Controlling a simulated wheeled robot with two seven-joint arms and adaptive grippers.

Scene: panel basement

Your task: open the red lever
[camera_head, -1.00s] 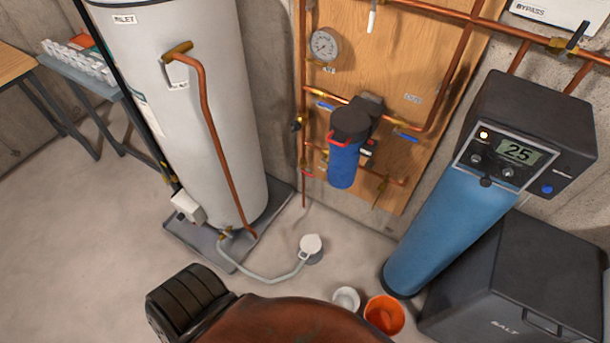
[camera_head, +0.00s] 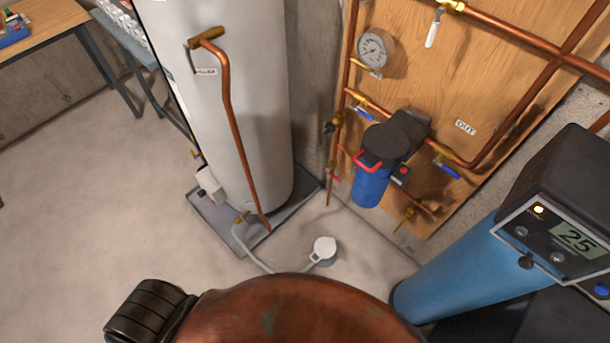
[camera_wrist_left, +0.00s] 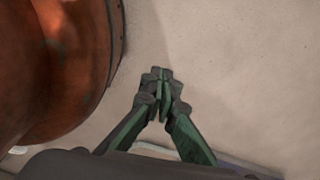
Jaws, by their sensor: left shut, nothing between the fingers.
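In the head view a small red lever (camera_head: 335,178) shows on the vertical copper pipe, left of a blue filter housing (camera_head: 371,186). A larger red curved handle (camera_head: 368,161) sits at the front of the filter's black head. I cannot tell from this distance how either is turned. My left gripper (camera_wrist_left: 163,76) shows only in the left wrist view, fingertips together and empty above bare floor, with no lever near it. My right gripper is not in view.
A white water heater (camera_head: 235,100) stands on a grey tray (camera_head: 262,232) left of the pipe panel (camera_head: 510,85). A hose runs to a white-lidded floor fitting (camera_head: 323,250). A blue softener tank (camera_head: 450,275) stands at the right. Floor at the left is open.

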